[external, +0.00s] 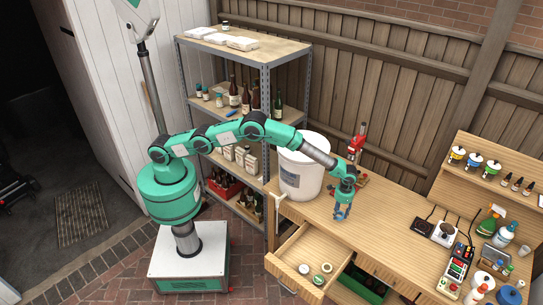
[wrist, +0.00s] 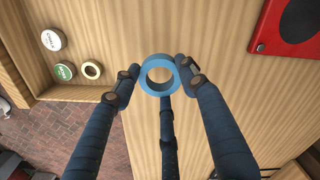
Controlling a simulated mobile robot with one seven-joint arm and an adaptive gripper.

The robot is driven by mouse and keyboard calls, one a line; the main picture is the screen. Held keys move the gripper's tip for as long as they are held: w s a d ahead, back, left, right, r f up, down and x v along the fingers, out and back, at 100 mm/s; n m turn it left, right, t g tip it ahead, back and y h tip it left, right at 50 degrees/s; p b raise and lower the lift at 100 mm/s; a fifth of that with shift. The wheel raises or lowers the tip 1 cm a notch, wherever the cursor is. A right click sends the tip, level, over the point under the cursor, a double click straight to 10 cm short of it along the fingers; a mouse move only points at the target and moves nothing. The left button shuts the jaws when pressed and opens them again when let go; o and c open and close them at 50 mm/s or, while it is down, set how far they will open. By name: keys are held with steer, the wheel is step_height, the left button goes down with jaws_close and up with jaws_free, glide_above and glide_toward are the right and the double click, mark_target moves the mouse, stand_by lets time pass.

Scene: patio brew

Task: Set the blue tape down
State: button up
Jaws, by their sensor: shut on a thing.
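The blue tape (wrist: 144,76) is a ring seen from above in the wrist view, with wood showing through its hole. My gripper (wrist: 158,78) is shut on it, one dark fingertip against each side.
The open drawer (external: 287,251) holds a white-lidded tin (wrist: 53,40), a green-lidded tin (wrist: 64,71) and a tan ring (wrist: 92,70). A white bucket (external: 301,170) and a red bench tool (external: 357,143) stand behind. The bench right of my gripper is clear up to a dark scale-like box (external: 422,226).

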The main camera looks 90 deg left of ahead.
steer(key=shift+f, duration=1.8)
steer(key=shift+f, duration=0.1)
steer(key=o, duration=1)
step_height(320, 180, up, 12)
steer(key=shift+r, duration=0.15)
steer(key=shift+r, duration=0.1)
